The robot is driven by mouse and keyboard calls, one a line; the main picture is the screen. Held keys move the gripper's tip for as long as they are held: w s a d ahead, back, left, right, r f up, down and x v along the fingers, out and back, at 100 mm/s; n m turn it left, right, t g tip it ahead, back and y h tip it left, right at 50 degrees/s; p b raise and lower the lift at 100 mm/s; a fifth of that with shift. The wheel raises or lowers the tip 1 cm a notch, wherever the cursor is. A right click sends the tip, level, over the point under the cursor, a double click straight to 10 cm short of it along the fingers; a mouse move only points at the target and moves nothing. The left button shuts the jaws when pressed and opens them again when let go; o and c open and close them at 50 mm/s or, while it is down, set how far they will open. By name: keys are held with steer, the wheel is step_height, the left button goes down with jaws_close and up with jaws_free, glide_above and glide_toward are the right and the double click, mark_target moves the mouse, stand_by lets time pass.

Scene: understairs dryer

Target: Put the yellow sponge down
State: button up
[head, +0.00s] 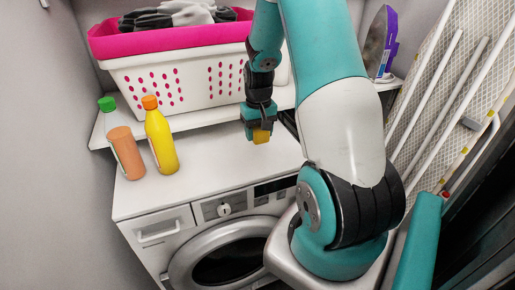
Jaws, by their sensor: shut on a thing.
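My gripper (259,125) points down in the head view, above the white top of the dryer (215,170). It is shut on the yellow sponge (261,136), a small yellow block showing below the fingers. The sponge appears to be held above the dryer top, though I cannot tell the exact gap. Much of the sponge is hidden by the gripper.
A yellow bottle (161,142) with an orange cap and an orange bottle (126,153) with a green cap stand at the left. A white and pink basket (185,80) sits on the shelf behind. An ironing board (440,80) leans at the right. The dryer's middle top is clear.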

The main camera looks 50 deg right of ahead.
mark_target(258, 155)
step_height(258, 155, down, 6)
steer(key=shift+a+f, duration=0.1)
steer(key=shift+f, duration=0.15)
steer(key=shift+f, duration=0.1)
steer(key=o, duration=0.8)
step_height(258, 155, up, 12)
steer(key=shift+r+b, duration=0.15)
steer(key=shift+b, duration=0.25)
steer(key=s+a+r+n+t+y, duration=0.1)
steer(key=a+r+n, duration=0.3)
steer(key=a, duration=0.9)
steer(key=s+a+r+n+y, duration=0.1)
steer(key=a+r+n, duration=0.3)
steer(key=a, duration=0.9)
steer(key=s+a+r+n, duration=0.1)
steer(key=s+a, duration=0.3)
steer(key=s+a+r+n+y, duration=0.1)
steer(key=s+a+n, duration=0.1)
steer(key=s+a, duration=0.2)
steer(key=s+a+r+n+g+y, duration=0.1)
steer(key=s+a+n, duration=0.1)
steer(key=s+a, duration=0.2)
steer(key=shift+s+a+r, duration=0.2)
steer(key=shift+s+r, duration=0.15)
steer(key=shift+s, duration=0.2)
